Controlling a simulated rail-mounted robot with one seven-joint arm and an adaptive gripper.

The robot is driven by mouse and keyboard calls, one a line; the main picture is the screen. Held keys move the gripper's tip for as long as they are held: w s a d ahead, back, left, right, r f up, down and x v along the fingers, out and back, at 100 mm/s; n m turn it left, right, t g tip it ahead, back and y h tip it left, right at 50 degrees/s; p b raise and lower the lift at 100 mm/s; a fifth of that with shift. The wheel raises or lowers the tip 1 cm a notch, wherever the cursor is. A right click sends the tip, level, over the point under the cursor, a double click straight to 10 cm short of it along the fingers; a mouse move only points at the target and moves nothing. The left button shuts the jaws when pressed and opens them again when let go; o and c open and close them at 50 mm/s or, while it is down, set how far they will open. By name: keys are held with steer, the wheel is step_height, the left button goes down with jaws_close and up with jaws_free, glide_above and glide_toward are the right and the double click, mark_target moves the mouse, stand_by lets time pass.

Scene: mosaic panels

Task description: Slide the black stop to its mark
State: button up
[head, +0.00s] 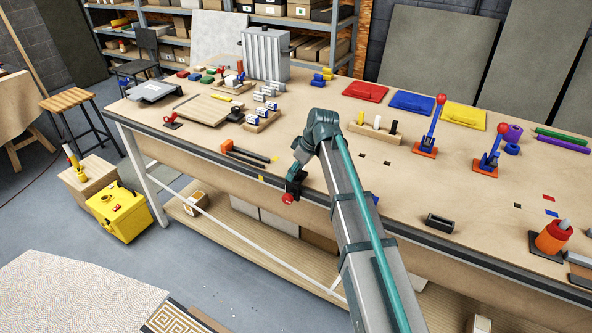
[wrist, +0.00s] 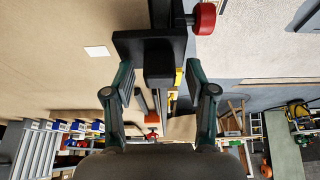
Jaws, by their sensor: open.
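The black stop (wrist: 140,45) is a dark block with a red knob (wrist: 204,18) at its side, on a dark rail (wrist: 160,12). In the head view, the stop (head: 296,187) is at the bench's front edge, partly hidden by my arm; its knob (head: 288,198) points outward. My gripper (wrist: 160,78) is open, its two fingers either side of the stop's narrower part, with visible gaps. In the head view, my gripper (head: 297,172) is just above the stop. A yellow patch (wrist: 178,78) shows beside the rail; I cannot tell whether it is the mark.
A wooden block with pegs (head: 374,132) and red-knobbed levers (head: 436,128) stand to the right. The bench front between is mostly clear.

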steer(key=v, duration=1.2)
